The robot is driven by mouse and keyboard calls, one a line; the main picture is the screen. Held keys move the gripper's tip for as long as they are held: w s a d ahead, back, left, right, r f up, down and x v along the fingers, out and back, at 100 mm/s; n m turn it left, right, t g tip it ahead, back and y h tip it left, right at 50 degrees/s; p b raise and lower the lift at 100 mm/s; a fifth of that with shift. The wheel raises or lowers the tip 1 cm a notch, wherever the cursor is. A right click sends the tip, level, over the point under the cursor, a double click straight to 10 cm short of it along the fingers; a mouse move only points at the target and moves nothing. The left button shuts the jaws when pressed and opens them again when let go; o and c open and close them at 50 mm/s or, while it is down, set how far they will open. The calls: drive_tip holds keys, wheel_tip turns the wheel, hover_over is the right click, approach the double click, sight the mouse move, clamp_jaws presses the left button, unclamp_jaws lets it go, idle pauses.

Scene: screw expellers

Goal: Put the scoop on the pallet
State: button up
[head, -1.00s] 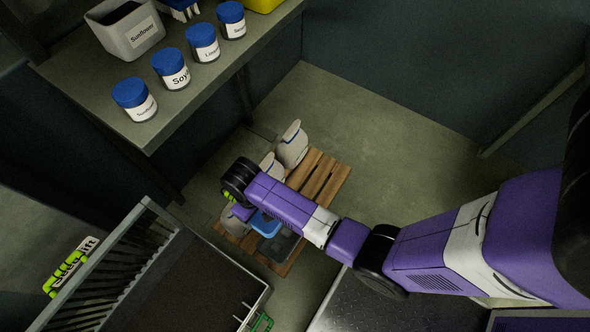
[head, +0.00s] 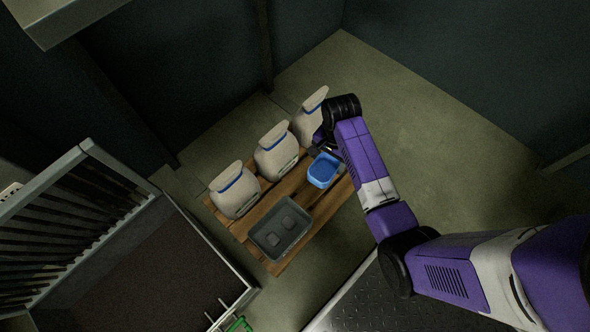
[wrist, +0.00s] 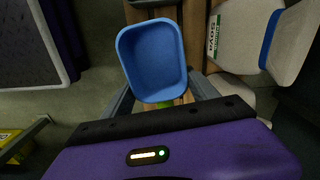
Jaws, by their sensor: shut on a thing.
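The blue scoop (head: 323,172) is over the right part of the wooden pallet (head: 240,228), its bowl facing up. In the wrist view the scoop (wrist: 153,58) extends out from between my fingers. My gripper (head: 321,150) is shut on the scoop at its handle end; the wrist view shows a bit of green there, with a finger of my gripper (wrist: 166,100) on each side. The handle is mostly hidden. I cannot tell whether the scoop touches the pallet boards or hangs just above them.
Several pale sacks (head: 236,190) stand along the pallet's far side. A grey tray (head: 280,228) with two small blocks sits at its near end. A barred metal bin (head: 165,270) stands left. Bare floor (head: 410,110) lies to the right.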

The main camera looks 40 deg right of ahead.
sight(334, 160)
drive_tip(key=shift+s+d+f+m+b, duration=0.2)
drive_tip(key=shift+d+f+m+b, duration=0.15)
drive_tip(key=shift+f, duration=0.15)
drive_tip(key=shift+s+d+f+m+b, duration=0.15)
drive_tip(key=shift+d+f+m+b, duration=0.05)
drive_tip(key=shift+d+f+m, duration=0.2)
drive_tip(key=shift+f, duration=0.35)
wheel_tip(334, 160, down, 19)
drive_tip(key=b, duration=1)
drive_tip(key=shift+f+b, duration=0.15)
drive_tip(key=shift+b, duration=0.2)
drive_tip(key=shift+f, duration=0.15)
drive_tip(key=o, duration=1.5)
